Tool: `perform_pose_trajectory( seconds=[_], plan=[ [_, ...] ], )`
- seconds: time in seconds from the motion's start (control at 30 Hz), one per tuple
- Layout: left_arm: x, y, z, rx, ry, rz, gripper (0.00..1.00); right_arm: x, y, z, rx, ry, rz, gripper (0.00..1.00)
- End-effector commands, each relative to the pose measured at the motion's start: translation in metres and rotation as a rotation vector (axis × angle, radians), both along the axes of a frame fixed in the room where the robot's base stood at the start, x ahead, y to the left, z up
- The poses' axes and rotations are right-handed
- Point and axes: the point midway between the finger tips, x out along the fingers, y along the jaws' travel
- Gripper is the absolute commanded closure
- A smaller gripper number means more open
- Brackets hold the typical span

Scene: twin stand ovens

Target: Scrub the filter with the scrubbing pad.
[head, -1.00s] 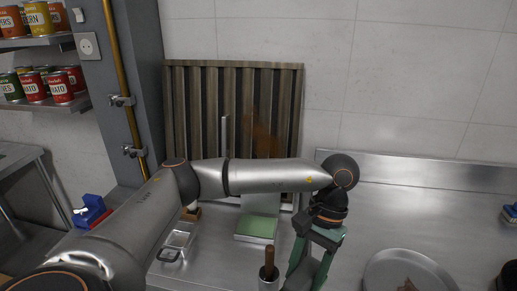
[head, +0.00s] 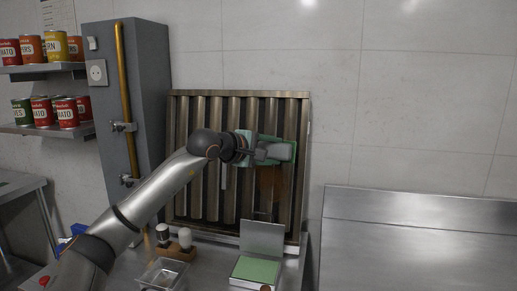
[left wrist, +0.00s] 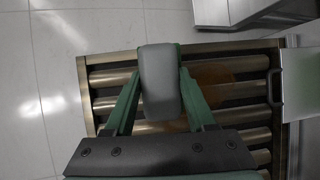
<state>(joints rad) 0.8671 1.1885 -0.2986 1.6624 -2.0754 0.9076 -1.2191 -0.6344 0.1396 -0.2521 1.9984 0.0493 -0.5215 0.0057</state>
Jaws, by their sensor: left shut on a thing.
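The filter (head: 203,205) is a ribbed metal panel standing upright against the tiled wall; it also shows in the left wrist view (left wrist: 110,104). A rusty brown stain (head: 268,192) marks its right part, and the stain also shows in the left wrist view (left wrist: 215,74). My left gripper (head: 268,151) is shut on the scrubbing pad (head: 284,152), a grey block with a green edge, in front of the filter's upper right. In the left wrist view the pad (left wrist: 160,82) sits between the green fingers. Whether it touches the filter I cannot tell. My right gripper is out of view.
An open box (head: 262,240) with a green inside stands on the counter below the filter. A clear tray (head: 163,275) and a wooden holder with shakers (head: 176,252) stand left of it. A grey cabinet (head: 150,75) with a yellow pipe rises at left.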

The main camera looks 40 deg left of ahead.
Motion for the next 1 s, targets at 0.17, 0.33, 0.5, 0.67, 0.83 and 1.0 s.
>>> perform_pose_trajectory(
  seconds=[0.17,0.33,0.5,0.67,0.83,1.0],
  plan=[
    [-0.009,0.032,0.028,0.032,-0.069,0.088,0.89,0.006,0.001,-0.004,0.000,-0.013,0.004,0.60],
    [-0.012,0.039,0.036,0.041,-0.083,0.107,0.89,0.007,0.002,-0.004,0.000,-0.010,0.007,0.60],
    [-0.012,0.039,0.036,0.041,-0.082,0.106,0.89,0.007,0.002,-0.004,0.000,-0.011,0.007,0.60],
    [-0.014,0.038,0.036,0.043,-0.082,0.102,0.89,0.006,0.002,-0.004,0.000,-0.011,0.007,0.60],
    [-0.002,0.044,0.036,0.038,-0.080,0.102,0.89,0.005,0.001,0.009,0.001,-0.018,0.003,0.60],
    [0.014,0.052,0.033,0.039,-0.079,0.101,0.89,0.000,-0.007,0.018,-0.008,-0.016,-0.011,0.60]
  ],
)
